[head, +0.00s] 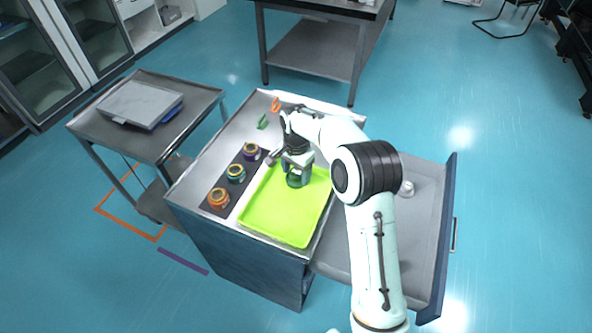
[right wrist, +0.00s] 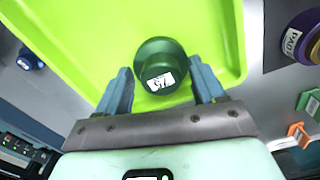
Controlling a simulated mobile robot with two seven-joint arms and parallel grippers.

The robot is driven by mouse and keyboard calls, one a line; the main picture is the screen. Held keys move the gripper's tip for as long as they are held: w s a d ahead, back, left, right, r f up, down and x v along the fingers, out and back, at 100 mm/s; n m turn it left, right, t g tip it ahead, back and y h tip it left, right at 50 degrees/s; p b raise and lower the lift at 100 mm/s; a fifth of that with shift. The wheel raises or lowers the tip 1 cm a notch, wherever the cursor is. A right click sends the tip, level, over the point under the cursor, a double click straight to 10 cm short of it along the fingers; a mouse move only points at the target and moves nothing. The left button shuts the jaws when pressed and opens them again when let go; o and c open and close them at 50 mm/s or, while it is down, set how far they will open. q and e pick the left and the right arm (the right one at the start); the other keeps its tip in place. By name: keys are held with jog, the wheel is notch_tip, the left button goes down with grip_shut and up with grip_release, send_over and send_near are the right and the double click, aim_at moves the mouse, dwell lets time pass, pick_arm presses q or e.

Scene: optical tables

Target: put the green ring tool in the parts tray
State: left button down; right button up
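The green ring tool (right wrist: 160,66) is a dark green round piece with a white label. The tray floor shows around the tool in the right wrist view (right wrist: 85,40). I cannot tell whether the tool touches the tray floor. My left gripper is not in view.
Orange (head: 218,198), teal (head: 236,173) and purple (head: 251,152) ringed pieces stand on a dark mat left of the tray. Small green (head: 262,122) and orange (head: 276,104) pieces stand behind. An open drawer (head: 425,220) is at right. The tray's front is clear.

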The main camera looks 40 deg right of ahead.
aim_at(296, 172)
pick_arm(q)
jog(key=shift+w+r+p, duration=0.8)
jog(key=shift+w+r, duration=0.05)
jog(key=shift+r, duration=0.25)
pick_arm(e)
notch_tip(296, 172, up, 12)
jog(key=shift+r, duration=0.2)
